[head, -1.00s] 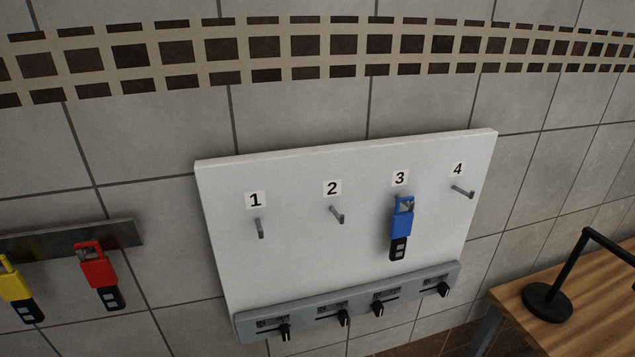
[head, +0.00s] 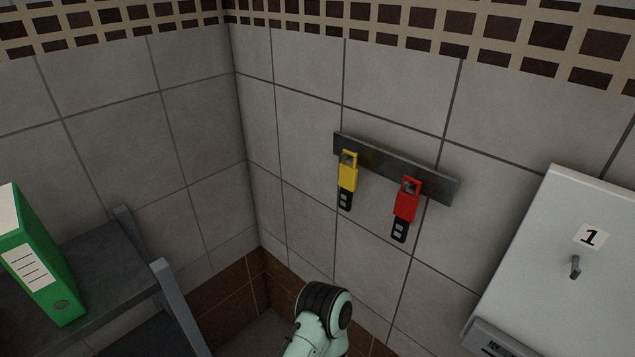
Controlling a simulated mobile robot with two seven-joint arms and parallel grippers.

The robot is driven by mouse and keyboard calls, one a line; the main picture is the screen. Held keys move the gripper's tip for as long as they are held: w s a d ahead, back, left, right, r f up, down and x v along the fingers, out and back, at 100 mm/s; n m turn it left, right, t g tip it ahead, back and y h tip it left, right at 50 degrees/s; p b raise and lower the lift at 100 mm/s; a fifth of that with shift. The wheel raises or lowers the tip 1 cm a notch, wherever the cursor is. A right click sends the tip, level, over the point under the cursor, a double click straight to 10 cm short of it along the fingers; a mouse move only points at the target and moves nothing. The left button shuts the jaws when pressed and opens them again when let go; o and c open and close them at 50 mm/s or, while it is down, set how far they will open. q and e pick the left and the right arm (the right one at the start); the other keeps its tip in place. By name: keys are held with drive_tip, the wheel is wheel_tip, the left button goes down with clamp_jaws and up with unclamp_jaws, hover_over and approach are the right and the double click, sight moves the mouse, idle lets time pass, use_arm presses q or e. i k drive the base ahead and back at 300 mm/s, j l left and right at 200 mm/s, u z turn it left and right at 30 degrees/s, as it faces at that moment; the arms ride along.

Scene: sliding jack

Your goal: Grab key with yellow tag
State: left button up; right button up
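The key with the yellow tag (head: 347,176) hangs on the left part of a dark wall rail (head: 432,184) in the head view. Its tag is yellow on top with a black key part below. A key with a red tag (head: 406,207) hangs on the same rail to its right, apart from it. A pale green and black link of my own arm shows at the bottom centre, below the keys. Neither gripper's fingers are in the picture.
A dark shelf (head: 105,265) with a green binder (head: 42,262) stands at the left. The wall around the rail is clear.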

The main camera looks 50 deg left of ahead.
sight(347, 179)
drive_tip(key=u, duration=1.5)
